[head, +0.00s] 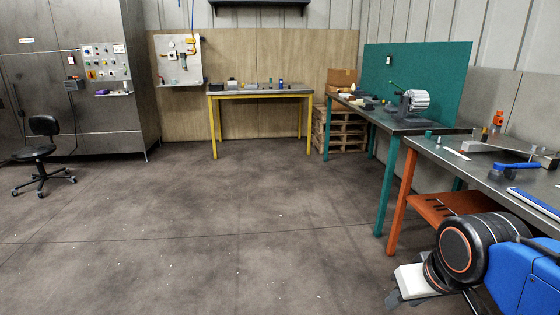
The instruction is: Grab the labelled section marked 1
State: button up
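No marking "1" can be read anywhere in the head view. A long grey metal piece (510,147) lies on the orange-legged table at the right and might be a frame section; I cannot tell. My arm, with a black joint and blue link, comes in at the lower right. At its end, low in front of the orange-legged table, is a grey and white part that seems to be my gripper (408,288). Its fingers are too small and partly hidden, so I cannot see whether they are open or hold anything.
The orange-legged table (470,165) carries blue tools and an orange bottle (497,120). Behind it stands a green-legged bench (395,122) with a machine. A yellow-legged table (260,93) stands at the back wall. A black chair (40,152) is at the left. The middle floor is clear.

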aim_at(369, 106)
jog(key=i, duration=3.4)
jog(key=i+z, duration=0.15)
jog(key=i, duration=0.4)
jog(key=i+j+z, duration=0.2)
jog(key=i, duration=0.4)
jog(key=i+j+z, duration=0.15)
jog(key=i, duration=0.4)
jog(key=i+j+z, duration=0.25)
jog(key=i+z, duration=0.2)
jog(key=i+j+z, duration=0.25)
jog(key=z, duration=0.25)
jog(key=i+j+z, duration=0.25)
jog(key=j+z, duration=0.2)
jog(key=i+j+z, duration=0.15)
jog(key=j+z, duration=0.35)
jog(key=j, duration=0.15)
jog(key=i+j+z, duration=0.1)
jog(key=j+z, duration=0.15)
jog(key=j, duration=0.3)
jog(key=j+z, duration=0.3)
jog(key=j, duration=0.3)
jog(key=i+l+z, duration=0.1)
jog(key=z, duration=0.4)
